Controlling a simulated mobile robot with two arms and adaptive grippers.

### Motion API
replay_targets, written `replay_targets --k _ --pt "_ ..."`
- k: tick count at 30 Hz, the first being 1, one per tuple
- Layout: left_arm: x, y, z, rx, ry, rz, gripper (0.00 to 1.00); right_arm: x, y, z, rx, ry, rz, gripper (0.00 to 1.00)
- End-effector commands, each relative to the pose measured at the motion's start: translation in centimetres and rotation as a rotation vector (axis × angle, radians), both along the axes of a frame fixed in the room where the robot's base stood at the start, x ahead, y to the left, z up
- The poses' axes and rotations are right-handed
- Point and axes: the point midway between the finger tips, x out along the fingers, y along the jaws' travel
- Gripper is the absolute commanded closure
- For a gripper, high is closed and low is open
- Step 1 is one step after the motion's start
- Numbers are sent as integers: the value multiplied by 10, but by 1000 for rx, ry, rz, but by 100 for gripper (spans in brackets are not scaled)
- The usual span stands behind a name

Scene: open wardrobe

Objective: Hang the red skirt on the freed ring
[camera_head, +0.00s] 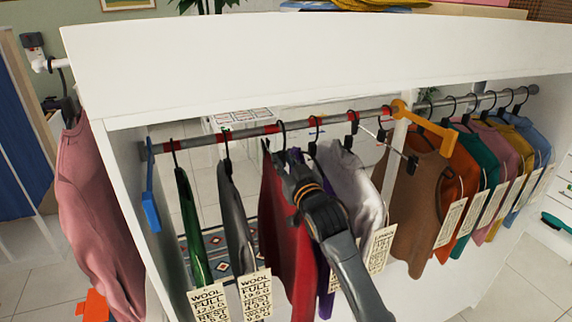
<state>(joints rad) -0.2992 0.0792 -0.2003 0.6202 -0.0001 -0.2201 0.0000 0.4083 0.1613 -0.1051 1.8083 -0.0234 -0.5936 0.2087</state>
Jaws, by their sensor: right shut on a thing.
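The red skirt (272,225) hangs from the left rail (245,133) area, between a grey garment and a purple one. My right gripper (292,165) reaches in from the lower right and is shut at the top of the red skirt. Its fingers hide the grip and part of the hanger. A dark hook (282,130) rises above the gripper to the rail, close to a red ring (270,129). I cannot tell whether the hook sits in the ring. Other red ring marks (222,135) are spaced along the rail. My left gripper is not in view.
Green (187,215) and grey (236,225) garments hang left of the skirt, purple (334,185) and pale ones (352,185) right. A clip hanger (390,145) and orange bracket (435,128) are near the divider. Several coloured tops hang beyond. A blue bracket (151,205) is at left.

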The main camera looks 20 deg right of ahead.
Motion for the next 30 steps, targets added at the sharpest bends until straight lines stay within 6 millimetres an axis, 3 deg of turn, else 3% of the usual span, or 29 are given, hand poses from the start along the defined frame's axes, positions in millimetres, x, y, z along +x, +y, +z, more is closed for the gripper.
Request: replay_targets --k 30 --pt "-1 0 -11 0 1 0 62 56 2 2 1 -6 1 100"
